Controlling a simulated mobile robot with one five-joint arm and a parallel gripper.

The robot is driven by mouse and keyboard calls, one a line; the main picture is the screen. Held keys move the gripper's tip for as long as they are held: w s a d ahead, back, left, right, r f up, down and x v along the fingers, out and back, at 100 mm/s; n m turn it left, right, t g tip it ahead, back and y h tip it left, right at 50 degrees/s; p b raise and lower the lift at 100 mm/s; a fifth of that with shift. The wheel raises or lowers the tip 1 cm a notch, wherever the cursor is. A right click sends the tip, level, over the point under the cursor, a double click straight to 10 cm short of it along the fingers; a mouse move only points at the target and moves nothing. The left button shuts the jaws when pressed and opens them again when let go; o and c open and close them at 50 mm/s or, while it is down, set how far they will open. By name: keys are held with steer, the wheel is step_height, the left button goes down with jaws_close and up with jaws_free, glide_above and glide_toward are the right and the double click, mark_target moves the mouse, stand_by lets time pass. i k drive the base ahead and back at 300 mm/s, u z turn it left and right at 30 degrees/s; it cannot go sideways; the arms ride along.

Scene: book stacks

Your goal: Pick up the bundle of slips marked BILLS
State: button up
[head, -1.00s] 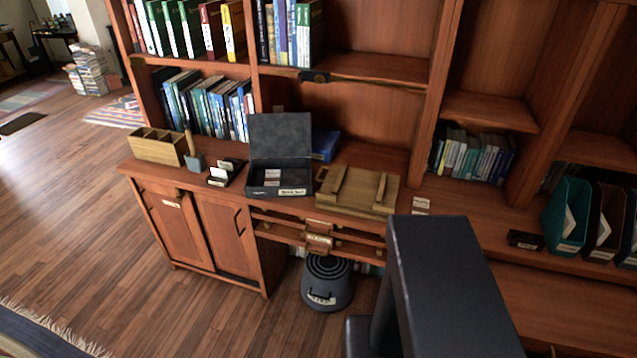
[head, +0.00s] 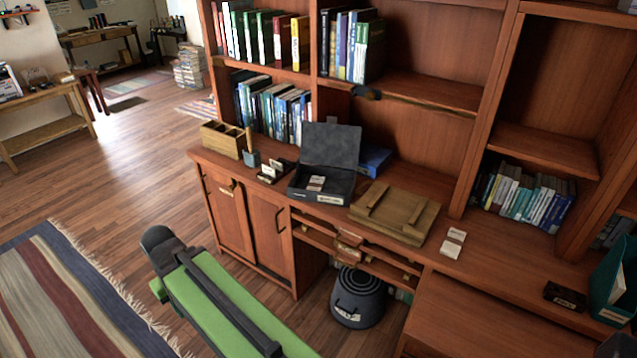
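No lettering is readable at this size, so I cannot tell which slips are marked BILLS. Small pale slips (head: 316,183) lie inside an open dark box (head: 322,198) on the cabinet top. More pale slips stand in a small dark holder (head: 267,179) left of the box. Two pale slips or cards (head: 451,248) lie flat on the counter, right of a wooden board with two battens (head: 388,222). A green link of my arm shows at the lower left, over the floor and well apart from the slips. I cannot make out my gripper's fingers.
A wooden divided box (head: 222,142) and a blue box (head: 372,160) are also on the cabinet top. A small dark box (head: 565,298) and a teal file holder (head: 609,285) are at right.

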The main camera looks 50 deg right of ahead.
mark_target(316, 183)
steer(key=z, duration=0.5)
steer(key=i, duration=1.55)
steer(key=u, duration=0.2)
